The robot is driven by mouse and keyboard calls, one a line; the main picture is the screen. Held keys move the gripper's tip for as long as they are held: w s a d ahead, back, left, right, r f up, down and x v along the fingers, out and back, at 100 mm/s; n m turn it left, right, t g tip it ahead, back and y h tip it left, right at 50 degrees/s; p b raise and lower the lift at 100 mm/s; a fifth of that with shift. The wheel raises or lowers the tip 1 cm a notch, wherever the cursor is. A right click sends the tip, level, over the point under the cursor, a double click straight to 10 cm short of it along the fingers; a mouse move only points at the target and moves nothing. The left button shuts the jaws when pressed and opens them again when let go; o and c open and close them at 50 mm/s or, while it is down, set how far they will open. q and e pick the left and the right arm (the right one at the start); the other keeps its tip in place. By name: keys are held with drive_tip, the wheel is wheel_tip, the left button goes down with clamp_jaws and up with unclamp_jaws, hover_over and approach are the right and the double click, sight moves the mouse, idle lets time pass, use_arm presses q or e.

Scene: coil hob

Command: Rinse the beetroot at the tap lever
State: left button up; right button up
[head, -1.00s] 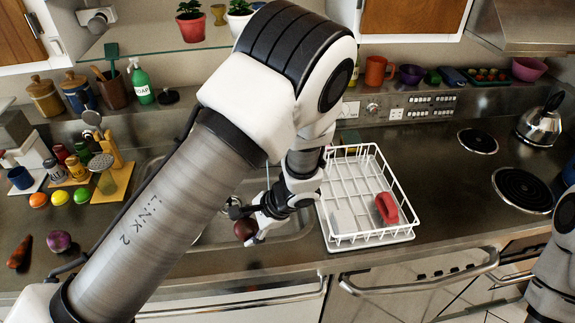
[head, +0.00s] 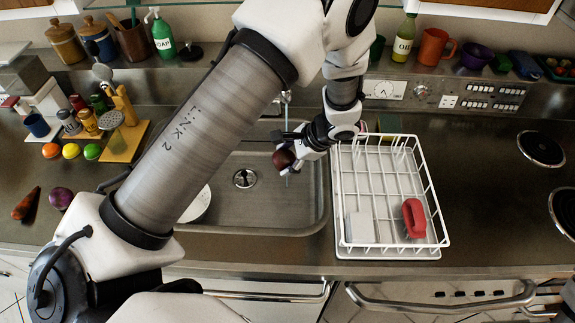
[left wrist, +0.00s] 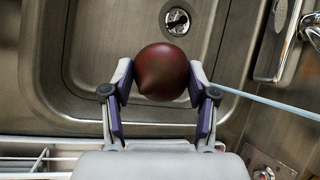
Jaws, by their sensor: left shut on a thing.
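My left gripper (head: 291,152) is shut on the dark red beetroot (head: 283,159) and holds it above the right side of the steel sink (head: 250,214). In the left wrist view the beetroot (left wrist: 163,70) sits between the two fingers, with the sink floor and drain behind it. A thin pale blue line (left wrist: 262,98), which looks like a water stream, runs from beside one finger to the right edge. Whether it touches the beetroot is unclear. A chrome fitting, apparently the tap (left wrist: 275,42), shows at the right; my arm mostly hides it in the head view. My right gripper is out of view.
A white wire dish rack (head: 342,222) with a red item (head: 413,217) stands right of the sink. A plate (head: 197,207) is partly hidden in the sink's left. A wooden board (head: 128,140) with utensils and a purple vegetable (head: 61,198) lie left. Coil burners (head: 540,149) are far right.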

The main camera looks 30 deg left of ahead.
use_arm(q)
drive_tip(key=shift+w+a+f, duration=0.15)
drive_tip(key=shift+w+a, duration=0.05)
drive_tip(key=shift+w, duration=0.2)
drive_tip(key=shift+w+a+f, duration=0.15)
drive_tip(key=shift+w, duration=0.2)
drive_tip(key=shift+w+a, duration=0.25)
drive_tip(key=w+a, duration=0.1)
drive_tip(key=w+a+b, duration=0.1)
drive_tip(key=w, duration=0.1)
drive_tip(key=w+a, duration=0.1)
drive_tip(key=shift+w+a+f+b, duration=0.15)
drive_tip(key=shift+a+f+b, duration=0.2)
drive_tip(key=shift+a, duration=0.05)
drive_tip(key=shift+w, duration=0.15)
drive_tip(key=shift+d, duration=0.1)
